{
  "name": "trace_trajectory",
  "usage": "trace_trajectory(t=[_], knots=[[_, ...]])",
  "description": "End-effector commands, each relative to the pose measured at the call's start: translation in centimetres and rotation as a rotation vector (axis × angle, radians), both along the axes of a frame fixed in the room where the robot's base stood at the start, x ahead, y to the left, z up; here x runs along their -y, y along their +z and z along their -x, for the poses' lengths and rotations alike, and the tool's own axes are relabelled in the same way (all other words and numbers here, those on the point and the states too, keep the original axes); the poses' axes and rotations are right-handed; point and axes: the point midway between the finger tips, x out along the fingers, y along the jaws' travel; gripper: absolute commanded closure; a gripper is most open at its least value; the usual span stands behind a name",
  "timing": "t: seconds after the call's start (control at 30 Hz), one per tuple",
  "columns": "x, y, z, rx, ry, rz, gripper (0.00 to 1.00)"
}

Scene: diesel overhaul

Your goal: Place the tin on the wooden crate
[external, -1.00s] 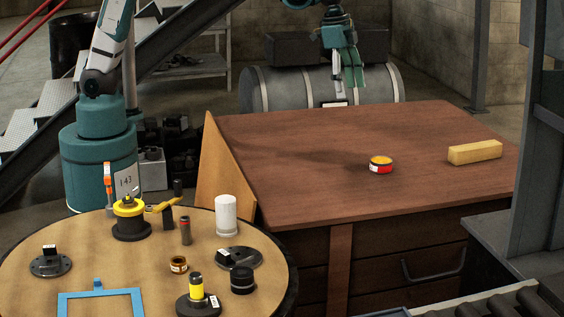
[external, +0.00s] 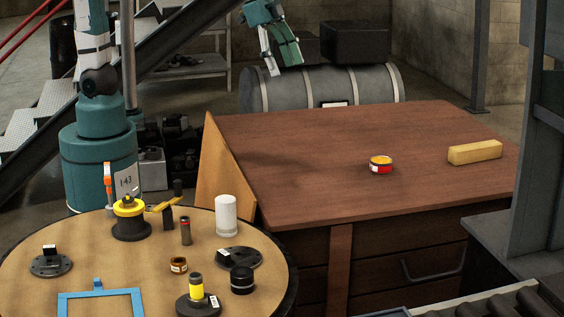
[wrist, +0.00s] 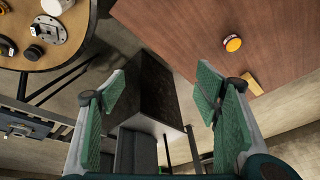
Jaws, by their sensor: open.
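The tin (external: 381,168), small and round with a yellow-orange top and a red and white side, stands upright on the broad brown wooden top of what I take to be the wooden crate (external: 300,150). In the wrist view the tin (wrist: 232,43) is at the upper right, apart from my fingers, on the same wooden top (wrist: 180,25). My gripper (external: 285,64) is up beyond the far left part of the crate, well away from the tin. Its green fingers (wrist: 160,82) are spread wide with nothing between them.
A yellow block (external: 475,152) lies right of the tin. A round table (external: 110,250) at the lower left holds several parts. A slanted wooden board (external: 222,175) stands at the crate's left side. A grey drum (external: 300,92) lies behind. The crate top's left half is clear.

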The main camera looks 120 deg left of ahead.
Motion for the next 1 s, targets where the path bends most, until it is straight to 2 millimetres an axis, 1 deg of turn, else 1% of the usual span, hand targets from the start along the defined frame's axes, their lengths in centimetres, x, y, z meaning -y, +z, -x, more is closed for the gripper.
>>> trace_trajectory(t=[0.03, 0.1, 0.43, 0.77, 1.0], knots=[[0.9, 0.2, 1.0, 0.009, -0.002, 0.000, 0.38], [1.9, 0.4, 2.0, 0.023, -0.004, 0.002, 0.38], [6.4, 0.9, 7.3, 0.086, -0.009, 0.013, 0.38], [10.3, 0.2, 12.6, 0.149, -0.014, 0.032, 0.38], [12.6, -0.9, 16.3, 0.193, -0.020, 0.048, 0.38]])
